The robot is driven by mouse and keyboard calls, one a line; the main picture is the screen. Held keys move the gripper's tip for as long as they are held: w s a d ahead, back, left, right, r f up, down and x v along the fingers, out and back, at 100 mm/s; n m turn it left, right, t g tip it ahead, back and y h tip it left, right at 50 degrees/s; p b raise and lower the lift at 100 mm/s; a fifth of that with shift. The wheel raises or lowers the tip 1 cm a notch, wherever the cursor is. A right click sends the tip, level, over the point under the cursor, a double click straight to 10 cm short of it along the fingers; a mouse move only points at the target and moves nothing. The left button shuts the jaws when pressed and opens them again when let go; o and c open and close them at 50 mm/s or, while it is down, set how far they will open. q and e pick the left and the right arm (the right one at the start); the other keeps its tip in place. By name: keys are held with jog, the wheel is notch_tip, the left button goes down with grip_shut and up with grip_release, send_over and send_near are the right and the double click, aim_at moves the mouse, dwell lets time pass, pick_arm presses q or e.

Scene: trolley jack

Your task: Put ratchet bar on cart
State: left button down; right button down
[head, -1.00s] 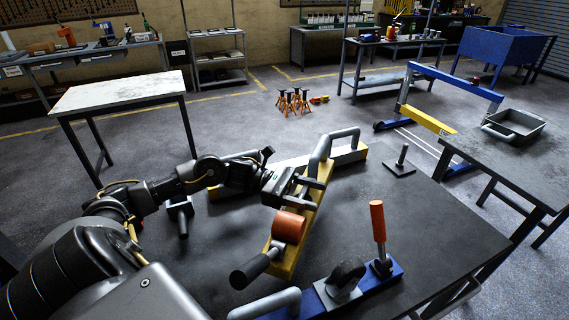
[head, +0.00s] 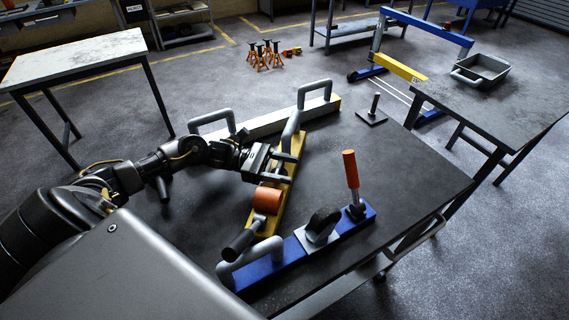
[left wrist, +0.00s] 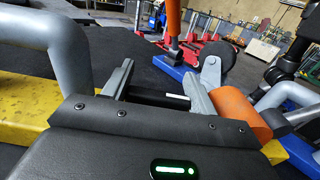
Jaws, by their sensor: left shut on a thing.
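The yellow bar (head: 286,186) bears a grey loop handle (head: 290,128), an orange cylinder (head: 266,200) and a rod with a black grip (head: 238,243); I take it for the ratchet bar. My left gripper (head: 288,168) is shut on it at mid-length, between loop handle and cylinder. In the left wrist view my fingers (left wrist: 157,90) reach across it; loop handle (left wrist: 67,55) and cylinder (left wrist: 240,106) flank them. The dark-topped cart (head: 400,165) lies beneath; whether the bar touches it I cannot tell. My right gripper is not in view.
A blue bar (head: 272,264) with a caster and an orange-handled lever (head: 350,168) lies close in front. A long pale bar (head: 262,126) with handles lies behind. A pegged plate (head: 371,118) stands at the back right. The cart's right side is clear.

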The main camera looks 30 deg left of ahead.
pick_arm(q)
jog(key=shift+r, duration=0.1)
jog(key=c, duration=0.8)
grip_release()
jog(key=o, duration=0.4)
jog(key=shift+c, duration=0.2)
jog(key=shift+a, duration=0.2)
jog(key=b+v, duration=0.3)
jog(key=v, duration=0.3)
jog(key=shift+s+a, duration=0.25)
jog(key=shift+a, duration=0.25)
jog(key=shift+d, duration=0.1)
